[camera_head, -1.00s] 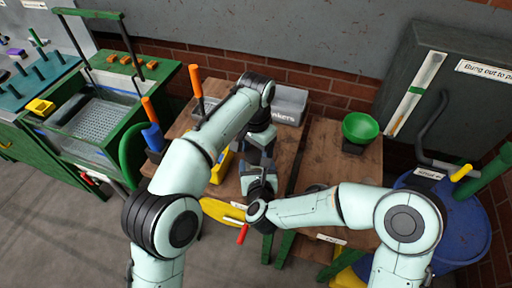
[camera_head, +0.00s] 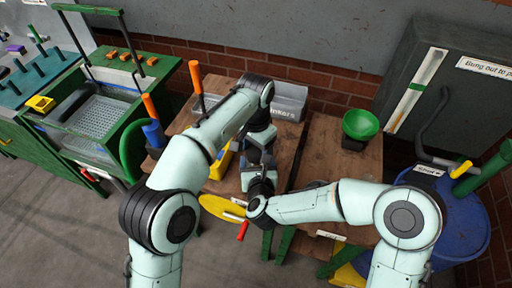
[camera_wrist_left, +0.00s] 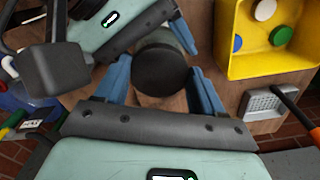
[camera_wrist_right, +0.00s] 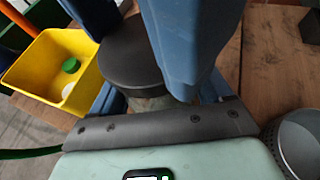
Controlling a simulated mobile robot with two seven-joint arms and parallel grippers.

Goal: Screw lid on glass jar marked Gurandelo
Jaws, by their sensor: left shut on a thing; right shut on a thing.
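A dark round lid (camera_wrist_left: 160,68) sits on the mouth of a glass jar; only a strip of the jar (camera_wrist_right: 150,103) shows under the lid in the right wrist view. My left gripper (camera_wrist_left: 160,88) has its blue fingers on either side of the lid, shut on it from above. My right gripper (camera_wrist_right: 158,95) is shut on the jar just below the lid. One of the left fingers crosses in front of the lid in the right wrist view. In the head view my arms mostly hide lid and jar, and I cannot read the jar's marking.
A yellow box (camera_wrist_left: 236,45) with several coloured caps stands close beside the grippers. A grey bin (camera_head: 290,101) is at the back of the wooden table. A green funnel (camera_head: 360,124) stands on the right table. The right table's top is mostly clear.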

